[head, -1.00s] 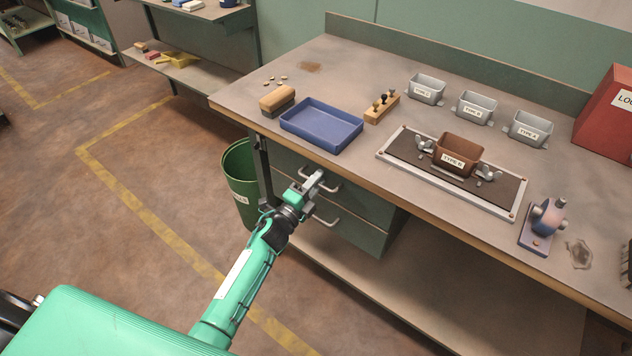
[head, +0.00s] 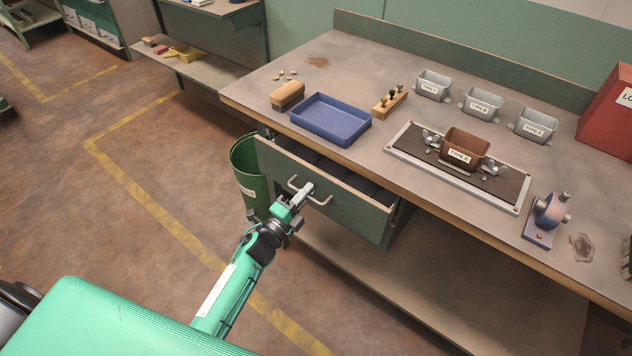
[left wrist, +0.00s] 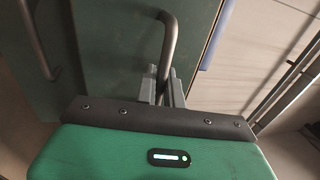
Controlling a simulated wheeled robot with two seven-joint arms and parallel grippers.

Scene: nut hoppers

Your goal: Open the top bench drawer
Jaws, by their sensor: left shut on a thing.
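The top bench drawer (head: 335,205) has a dark green front and stands pulled partway out from under the bench top. Its dark inside shows behind the front's upper edge. My left gripper (head: 304,192) is shut on the drawer's grey bar handle (head: 322,203). In the left wrist view the handle (left wrist: 169,40) runs down between the two fingers of the gripper (left wrist: 161,85). The lower drawer is mostly hidden behind the open one. My right gripper is not in view.
A green bin (head: 247,170) stands on the floor left of the drawer. On the bench top (head: 390,190) are a blue tray (head: 331,119), a brown hopper (head: 463,150), grey hoppers and a red box. A low shelf (head: 400,290) runs under the bench.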

